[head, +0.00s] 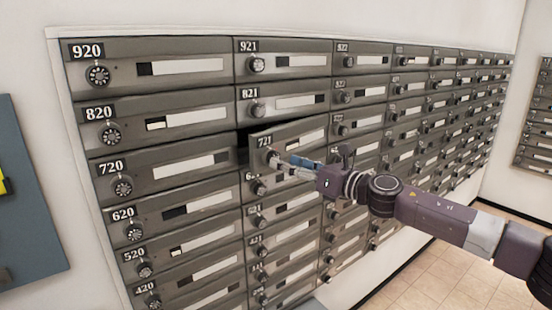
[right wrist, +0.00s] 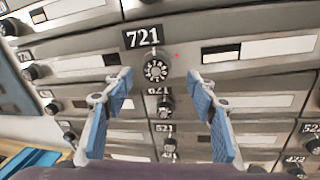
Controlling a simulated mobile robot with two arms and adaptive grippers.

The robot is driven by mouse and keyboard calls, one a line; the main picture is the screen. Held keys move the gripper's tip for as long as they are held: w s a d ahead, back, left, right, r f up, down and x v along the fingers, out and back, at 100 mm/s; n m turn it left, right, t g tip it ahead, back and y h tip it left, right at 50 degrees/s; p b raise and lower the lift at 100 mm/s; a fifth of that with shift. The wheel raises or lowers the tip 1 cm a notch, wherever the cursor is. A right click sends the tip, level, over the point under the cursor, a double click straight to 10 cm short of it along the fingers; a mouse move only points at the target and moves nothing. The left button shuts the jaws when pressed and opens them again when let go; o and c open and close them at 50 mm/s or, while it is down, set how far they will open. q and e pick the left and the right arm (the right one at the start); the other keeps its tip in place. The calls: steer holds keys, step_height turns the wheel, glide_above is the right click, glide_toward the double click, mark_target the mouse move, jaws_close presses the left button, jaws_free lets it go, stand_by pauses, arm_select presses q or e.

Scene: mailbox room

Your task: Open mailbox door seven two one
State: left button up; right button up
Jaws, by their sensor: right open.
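Mailbox door 721 (head: 291,140) is a grey metal door with a number plate, a round dial and a label slot. It stands slightly ajar, with a dark gap at its left and upper edge. Its dial (right wrist: 156,70) shows in the right wrist view, ahead of and between the fingers. My right gripper (head: 277,161) is open, its blue fingers apart in front of the door's left part. It also shows in the right wrist view (right wrist: 160,88), with nothing held between its fingers. Whether a finger touches the door I cannot tell. My left gripper is not in view.
Closed doors surround it: 720 (head: 165,168) on the left, 821 (head: 285,100) above, and 621 (right wrist: 158,92) below. Their dials stick out. A blue-grey panel (head: 28,220) is on the left wall. Tiled floor (head: 425,270) is free at lower right.

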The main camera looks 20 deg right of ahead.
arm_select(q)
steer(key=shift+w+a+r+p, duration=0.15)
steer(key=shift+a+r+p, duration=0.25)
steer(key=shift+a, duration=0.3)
arm_select(e)
steer(key=x, duration=0.4)
steer(key=shift+a, duration=0.15)
steer(key=shift+r, duration=0.1)
steer(key=shift+c, duration=0.6)
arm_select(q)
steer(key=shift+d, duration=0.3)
arm_select(e)
steer(key=shift+s, duration=0.1)
jaws_close()
